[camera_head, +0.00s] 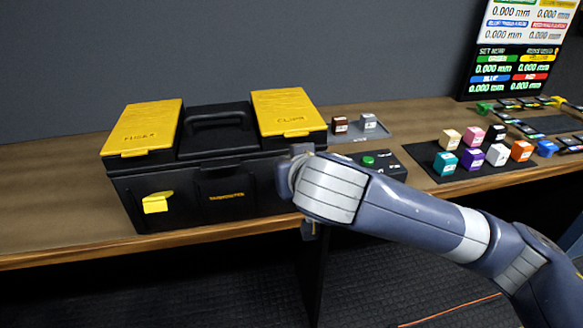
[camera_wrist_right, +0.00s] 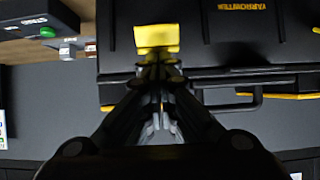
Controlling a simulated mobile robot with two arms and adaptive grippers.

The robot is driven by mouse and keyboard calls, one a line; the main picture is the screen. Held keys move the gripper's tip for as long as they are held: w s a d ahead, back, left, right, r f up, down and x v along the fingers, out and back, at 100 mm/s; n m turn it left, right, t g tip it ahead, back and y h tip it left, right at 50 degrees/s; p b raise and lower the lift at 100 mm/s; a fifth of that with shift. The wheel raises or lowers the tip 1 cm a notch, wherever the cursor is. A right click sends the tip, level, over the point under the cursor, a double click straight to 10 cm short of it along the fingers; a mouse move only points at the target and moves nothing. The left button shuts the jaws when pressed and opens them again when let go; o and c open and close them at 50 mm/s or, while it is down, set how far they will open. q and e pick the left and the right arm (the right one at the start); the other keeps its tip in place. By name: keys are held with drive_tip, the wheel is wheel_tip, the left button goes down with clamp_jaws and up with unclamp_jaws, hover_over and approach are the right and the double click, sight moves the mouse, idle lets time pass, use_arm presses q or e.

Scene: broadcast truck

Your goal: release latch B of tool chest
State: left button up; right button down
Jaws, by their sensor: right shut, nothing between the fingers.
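The black tool chest (camera_head: 225,190) stands on the wooden bench with two yellow lid panels and a black handle. Its left yellow latch (camera_head: 157,202) shows on the front face and sticks out at a tilt. My right arm hides the right front in the head view. The wrist view, turned upside down, shows the right yellow latch (camera_wrist_right: 157,37) on the chest front (camera_wrist_right: 215,50). My right gripper (camera_wrist_right: 160,62) is shut and empty, its tips overlapping that latch's edge in the picture; I cannot tell contact. No letter on either latch is readable. My left gripper is not in view.
A black box with a green button (camera_head: 369,161) stands right of the chest. Two small blocks (camera_head: 354,125) sit behind it. Several coloured cubes (camera_head: 470,159) stand on a dark mat farther right. A screen (camera_head: 515,50) stands at the back right. The bench's left end is clear.

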drive_tip(key=shift+s+d, duration=0.2)
drive_tip(key=v, duration=1)
drive_tip(key=s+d+f+m+g, duration=0.1)
drive_tip(key=s+d+f, duration=0.15)
drive_tip(key=f, duration=0.55)
drive_tip(key=s+d+f+g, duration=0.1)
drive_tip(key=d+f+g, duration=0.15)
drive_tip(key=f, duration=0.45)
drive_tip(key=s+d+f+m+g, duration=0.1)
drive_tip(key=d+f, duration=0.2)
drive_tip(key=f, duration=0.5)
drive_tip(key=s+d+f+g+h, duration=0.3)
drive_tip(key=s+d+f, duration=1.1)
drive_tip(key=s+f, duration=0.1)
wheel_tip(320, 180, down, 26)
drive_tip(key=s+g, duration=0.2)
drive_tip(key=s+d+f+p, duration=0.1)
drive_tip(key=s+d+f, duration=0.2)
drive_tip(key=s+f, duration=1.2)
drive_tip(key=shift+s+n+g+h, duration=0.3)
drive_tip(key=shift+s+n+g, duration=0.1)
drive_tip(key=shift+s, duration=0.35)
